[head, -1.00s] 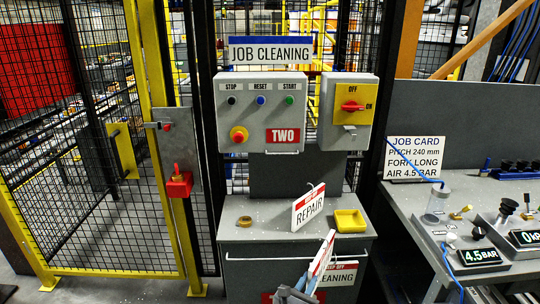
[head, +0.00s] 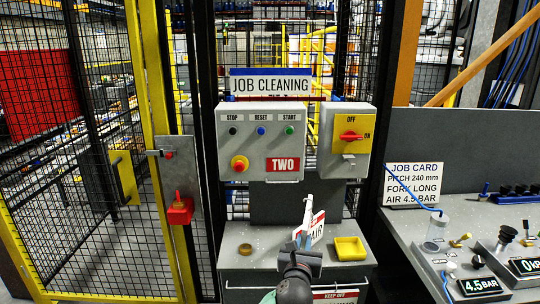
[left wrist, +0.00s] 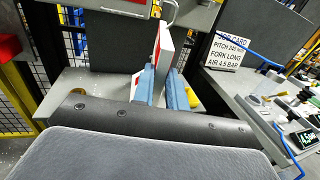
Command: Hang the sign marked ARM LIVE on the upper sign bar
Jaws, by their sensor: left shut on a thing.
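My left gripper (head: 304,246) is shut on a white sign (head: 307,214), held upright and nearly edge-on above the cabinet top, so its lettering cannot be read. In the left wrist view the sign (left wrist: 164,45) stands between the blue fingers (left wrist: 160,74), with a hook above it. A REPAIR sign (head: 319,232) stands behind it, partly hidden. A short pale bar (head: 283,181) runs under the control box, above and left of the held sign, clear of it. I cannot tell whether this is the upper sign bar. My right gripper is out of view.
The control box marked TWO (head: 259,142) and the grey switch box (head: 346,140) overhang the cabinet. A yellow tray (head: 349,247) and a brass-coloured round piece (head: 246,249) lie on the cabinet top (head: 243,232). Another sign (head: 336,296) hangs low at the front.

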